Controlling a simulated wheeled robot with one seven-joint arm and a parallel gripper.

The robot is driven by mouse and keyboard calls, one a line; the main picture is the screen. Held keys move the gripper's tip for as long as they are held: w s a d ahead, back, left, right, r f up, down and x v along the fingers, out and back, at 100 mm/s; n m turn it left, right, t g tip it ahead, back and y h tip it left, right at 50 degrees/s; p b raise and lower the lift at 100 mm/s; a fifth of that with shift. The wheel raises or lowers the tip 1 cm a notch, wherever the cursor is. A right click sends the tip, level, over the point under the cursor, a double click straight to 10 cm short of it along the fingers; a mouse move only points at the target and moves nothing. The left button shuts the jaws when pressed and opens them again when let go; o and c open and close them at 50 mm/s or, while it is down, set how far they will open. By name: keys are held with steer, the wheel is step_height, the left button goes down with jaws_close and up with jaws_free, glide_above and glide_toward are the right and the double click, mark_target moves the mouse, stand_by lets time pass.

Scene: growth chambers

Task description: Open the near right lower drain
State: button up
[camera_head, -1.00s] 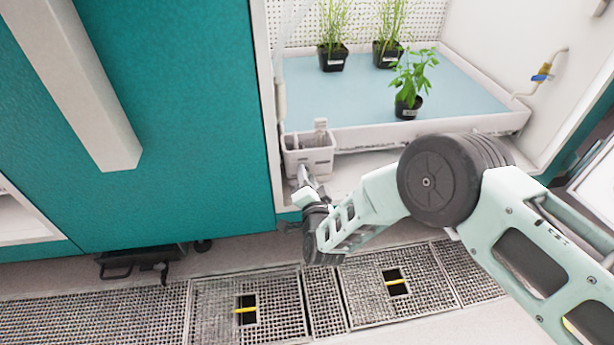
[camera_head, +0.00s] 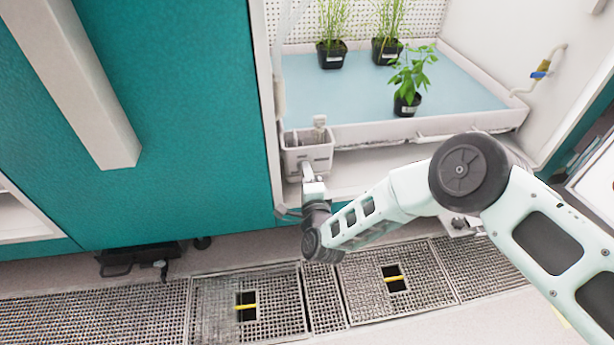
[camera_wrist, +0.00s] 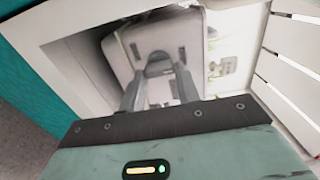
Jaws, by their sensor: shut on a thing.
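My gripper (camera_wrist: 159,82) is shut on a dark grey tab (camera_wrist: 158,64) at the front of a small white box (camera_wrist: 166,42). In the head view, my gripper (camera_head: 308,176) reaches up to the front of this white box (camera_head: 309,158), at the front left corner of the plant chamber. The far parts of the fingertips are partly hidden by the tab. Two square openings in the floor grating each show a yellow bar: a right one (camera_head: 393,279) and a left one (camera_head: 246,307). I cannot tell which part is the named drain.
A blue-topped tray (camera_head: 455,88) with several potted plants fills the chamber beside the box. A yellow and blue valve (camera_head: 541,70) is on the right wall. A teal door (camera_head: 200,130) stands to the left. Floor grating (camera_head: 330,295) runs below.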

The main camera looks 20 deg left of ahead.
steer(key=shift+s, duration=0.1)
stand_by(0.3)
steer(key=o, duration=1)
steer(key=p+v, duration=0.7)
steer(key=v, duration=1)
steer(key=shift+s+d+f+p, duration=0.1)
steer(key=shift+d+p, duration=0.1)
steer(key=shift+p, duration=0.1)
